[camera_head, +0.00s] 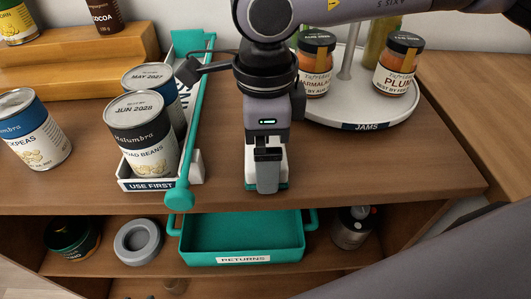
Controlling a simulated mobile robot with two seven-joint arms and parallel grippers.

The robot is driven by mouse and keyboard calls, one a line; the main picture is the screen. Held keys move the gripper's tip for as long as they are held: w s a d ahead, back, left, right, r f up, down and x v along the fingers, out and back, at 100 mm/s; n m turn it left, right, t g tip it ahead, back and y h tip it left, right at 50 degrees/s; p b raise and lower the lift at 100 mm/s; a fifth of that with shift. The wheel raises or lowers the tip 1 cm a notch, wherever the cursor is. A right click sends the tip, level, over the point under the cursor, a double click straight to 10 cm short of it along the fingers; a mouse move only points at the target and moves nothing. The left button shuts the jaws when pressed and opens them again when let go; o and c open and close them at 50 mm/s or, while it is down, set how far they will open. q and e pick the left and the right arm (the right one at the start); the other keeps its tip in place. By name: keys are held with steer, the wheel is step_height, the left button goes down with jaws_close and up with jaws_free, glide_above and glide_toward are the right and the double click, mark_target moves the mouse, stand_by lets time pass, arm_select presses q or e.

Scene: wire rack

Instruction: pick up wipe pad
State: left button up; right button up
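My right gripper (267,172) comes down from an arm that enters at the upper right and points at the wooden top near its front edge. A small white and teal block, which looks like the wipe pad (284,178), shows at the fingers' lower end. Most of it is hidden behind the near finger. The fingers line up one behind the other, so I cannot tell whether they are closed on the pad or only around it. My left gripper is not in view.
A can rack (192,170) with a teal rail (203,112) holds cans left of the gripper. A white turntable (395,118) with jars stands at the right. A teal returns bin (243,232) sits on the lower shelf. The front right top (400,170) is clear.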

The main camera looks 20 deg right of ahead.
steer(key=shift+f, duration=0.35)
steer(key=c, duration=0.7)
steer(key=shift+r, duration=0.1)
step_height(320, 180, up, 20)
steer(key=p, duration=0.1)
steer(key=shift+p, duration=0.4)
steer(key=o, duration=0.4)
steer(key=shift+c, duration=1.4)
